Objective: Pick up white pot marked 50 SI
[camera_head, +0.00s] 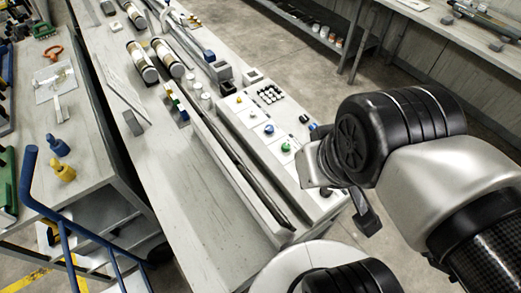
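Two small white pots stand on the long pale bench in the head view, an upper one (196,86) and a lower one (206,102). They are left of the dark boxes. No marking is legible on either, so I cannot tell which, if any, reads 50 SI. My gripper (345,198) is at the right, near the front end of the white panel and well away from these pots. My own wrist hides much of it, and its opening does not show clearly. I see nothing held in it.
Core tubes (141,62) lie at the bench's far left. A long dark core (240,160) in a liner runs along the bench beside the white panel (262,125) with coloured knobs. Dark boxes (221,72) stand behind. The near bench top (200,200) is clear.

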